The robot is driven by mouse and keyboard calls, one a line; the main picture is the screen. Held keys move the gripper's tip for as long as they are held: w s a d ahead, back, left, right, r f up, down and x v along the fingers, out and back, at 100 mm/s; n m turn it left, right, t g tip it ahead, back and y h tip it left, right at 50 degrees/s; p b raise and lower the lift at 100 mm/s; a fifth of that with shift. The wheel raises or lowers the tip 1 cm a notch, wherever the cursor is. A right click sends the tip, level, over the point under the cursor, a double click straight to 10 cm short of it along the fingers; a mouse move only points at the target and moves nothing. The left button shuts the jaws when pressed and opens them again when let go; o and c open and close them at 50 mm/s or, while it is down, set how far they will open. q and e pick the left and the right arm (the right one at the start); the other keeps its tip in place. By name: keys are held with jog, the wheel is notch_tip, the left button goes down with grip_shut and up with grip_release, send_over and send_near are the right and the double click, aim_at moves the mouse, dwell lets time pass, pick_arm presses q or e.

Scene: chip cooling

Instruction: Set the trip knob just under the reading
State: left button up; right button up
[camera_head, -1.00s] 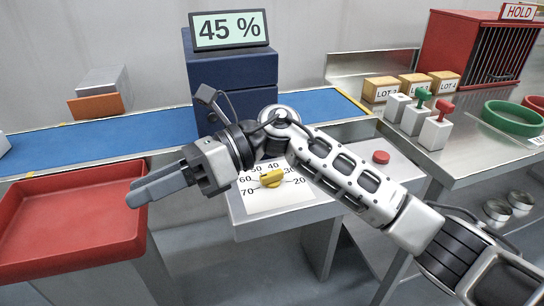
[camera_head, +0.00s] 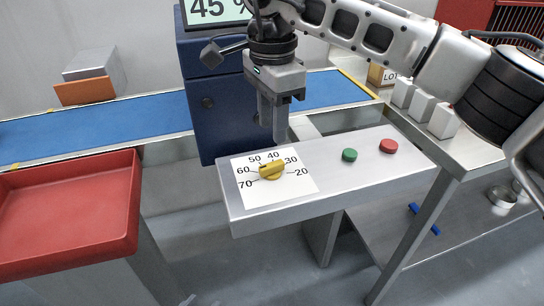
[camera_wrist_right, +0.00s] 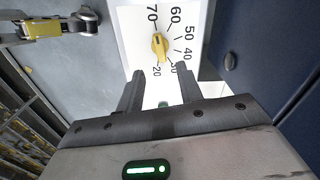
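The yellow trip knob (camera_head: 272,170) sits on a white dial card (camera_head: 305,186) marked 20 to 70. Its ridge lies along a line with one end toward 30; I cannot tell which end is the pointer. The knob and dial also show in the right wrist view (camera_wrist_right: 159,46). The display (camera_head: 212,10), cut off at the top, reads 45. My right gripper (camera_head: 273,128) points down just behind the knob, apart from it. In the right wrist view its two fingers (camera_wrist_right: 161,80) are spread with nothing between them.
A green button (camera_head: 349,155) and a red button (camera_head: 388,146) stand right of the dial on the grey bench. A dark blue cabinet (camera_head: 208,110) stands behind it. A red tray (camera_head: 65,245) is at the left, with the blue conveyor (camera_head: 90,145) behind.

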aim_at(272, 164)
notch_tip(272, 164, down, 8)
jog(key=shift+f, duration=0.25)
grip_shut()
